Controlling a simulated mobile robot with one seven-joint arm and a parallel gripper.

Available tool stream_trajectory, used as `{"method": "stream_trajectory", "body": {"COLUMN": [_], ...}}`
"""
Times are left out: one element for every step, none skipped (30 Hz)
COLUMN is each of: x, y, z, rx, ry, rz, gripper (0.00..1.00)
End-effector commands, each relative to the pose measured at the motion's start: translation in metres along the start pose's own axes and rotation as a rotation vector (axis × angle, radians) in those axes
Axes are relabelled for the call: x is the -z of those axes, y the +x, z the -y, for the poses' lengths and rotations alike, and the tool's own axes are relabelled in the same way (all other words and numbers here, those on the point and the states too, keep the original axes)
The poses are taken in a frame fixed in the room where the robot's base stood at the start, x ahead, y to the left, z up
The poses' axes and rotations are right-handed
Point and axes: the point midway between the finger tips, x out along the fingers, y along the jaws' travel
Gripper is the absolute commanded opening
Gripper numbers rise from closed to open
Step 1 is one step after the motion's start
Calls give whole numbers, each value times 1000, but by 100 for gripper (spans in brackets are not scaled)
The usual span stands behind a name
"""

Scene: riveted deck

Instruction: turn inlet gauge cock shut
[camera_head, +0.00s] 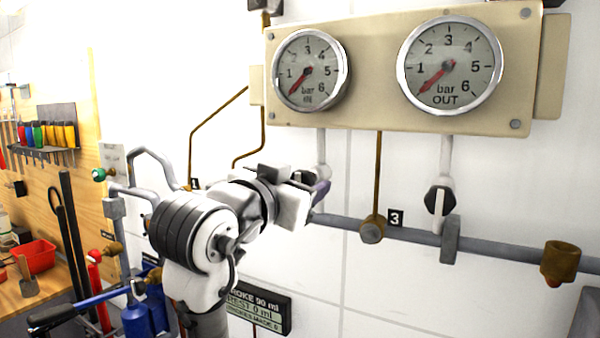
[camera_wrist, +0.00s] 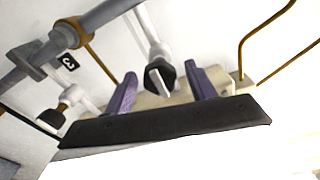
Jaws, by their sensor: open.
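The inlet gauge cock (camera_wrist: 161,76) shows in the wrist view as a black round knob with a pale bar handle, roughly in line with its grey pipe. In the head view it sits below the IN gauge (camera_head: 310,70), mostly hidden by my gripper (camera_head: 314,186). My gripper has two purple fingers, which also show in the wrist view (camera_wrist: 160,70). It is open, with one finger on each side of the cock. A gap shows on both sides of the knob. I cannot tell how deep the fingers reach.
The outlet cock (camera_head: 438,200), black with a pale upright handle, hangs below the OUT gauge (camera_head: 450,66). A grey horizontal pipe (camera_head: 490,246) and a brown tube (camera_head: 378,170) by the "3" label (camera_head: 396,218) run close by. A display box (camera_head: 258,306) is below.

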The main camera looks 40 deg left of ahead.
Motion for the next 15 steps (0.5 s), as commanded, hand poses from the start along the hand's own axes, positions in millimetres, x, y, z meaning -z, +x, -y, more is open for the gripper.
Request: {"method": "stream_trajectory", "body": {"x": [0,0,0,0,0,0,-1,-1,-1,-1,0,0,0,0,0], "y": [3,4,5,5,5,5,5,5,5,5,5,5,5,5,5], "z": [0,0,0,0,0,0,0,0,0,0,0,0,0,0,0], "rx": [0,0,0,1,1,1,1,1,1,1,1,1,1,1,1], "ry": [-1,-1,0,0,0,0,0,0,0,0,0,0,0,0,0], "rz": [0,0,0,0,0,0,0,0,0,0,0,0,0,0,0], "gripper": [56,56,56,56,56,56,56,56,56,56,53,48,44,40,35]}}
